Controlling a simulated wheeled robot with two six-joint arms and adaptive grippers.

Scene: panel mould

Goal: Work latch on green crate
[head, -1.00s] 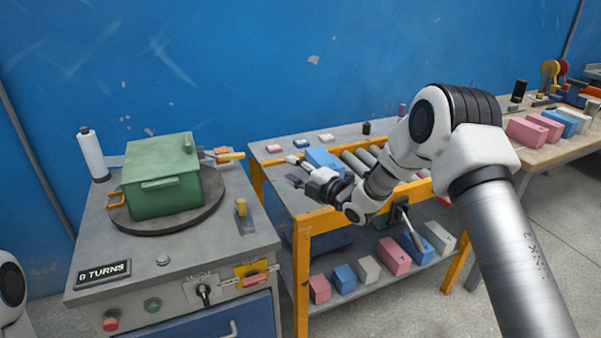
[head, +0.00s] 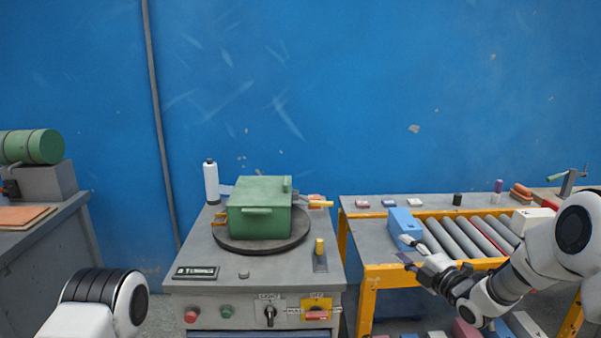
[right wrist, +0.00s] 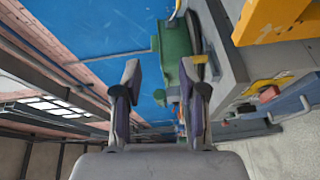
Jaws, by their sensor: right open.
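The green crate (head: 260,222) sits lid down on a dark round turntable (head: 225,242) on the grey machine bench. A yellow-orange bar (head: 319,204) sticks out at its right side and an orange loop (head: 220,219) shows at its left. I cannot tell which is the latch. My right gripper (head: 406,249) is open and empty, well right of the crate, near the front of the roller table. In the right wrist view the crate (right wrist: 176,45) appears beyond the open fingers (right wrist: 165,80), apart from them. My left gripper is out of view; only part of that arm shows.
A yellow-topped lever (head: 319,250) rises from the bench right of the turntable. A blue block (head: 403,226) and rollers (head: 465,237) lie on the yellow-framed table. The blue wall closes off the back.

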